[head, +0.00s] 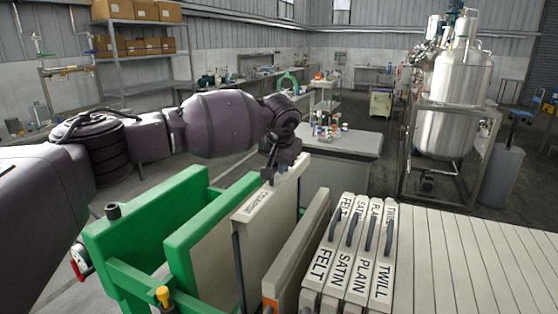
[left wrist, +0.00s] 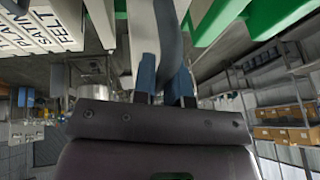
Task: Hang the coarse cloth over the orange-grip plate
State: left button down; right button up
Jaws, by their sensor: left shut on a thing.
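The pale cloth (head: 260,204), with a small label on its top edge that I cannot read clearly, hangs upright between the green frame and a grey-beige plate. My left gripper (head: 283,170) is above its far end. In the left wrist view the left gripper (left wrist: 165,85), with blue finger pads, is shut on a dark grey handle (left wrist: 168,40). The grey-beige plate (head: 302,250) stands just right of the cloth, with an orange piece (head: 270,304) at its near lower corner. Whether cloth and plate touch is unclear. My right gripper is out of view.
A green frame (head: 190,215) with thick upright plates stands at the left. Labelled items FELT (head: 318,262), SATIN, PLAIN and TWILL (head: 382,275) with dark handles stand close on the right, beside a row of pale plates (head: 470,260). A grey bench (head: 345,155) is behind.

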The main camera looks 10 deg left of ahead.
aim_at(287, 188)
pick_arm(q)
jog(key=shift+f+b, duration=0.3)
jog(key=shift+f, duration=1)
jog(key=shift+f+b, duration=1.1)
jog(key=shift+f, duration=1.05)
jog(key=shift+d+f, duration=0.1)
jog(key=shift+d, duration=0.05)
jog(key=shift+s+d, duration=0.2)
jog(key=shift+d, duration=0.75)
jog(key=d, duration=0.2)
jog(key=s+d, duration=0.1)
jog(key=d, duration=0.2)
jog(key=shift+d, duration=0.1)
jog(key=shift+f+b, duration=0.5)
jog(key=shift+f, duration=0.75)
jog(key=shift+f+b, duration=0.55)
jog(key=shift+f, duration=0.3)
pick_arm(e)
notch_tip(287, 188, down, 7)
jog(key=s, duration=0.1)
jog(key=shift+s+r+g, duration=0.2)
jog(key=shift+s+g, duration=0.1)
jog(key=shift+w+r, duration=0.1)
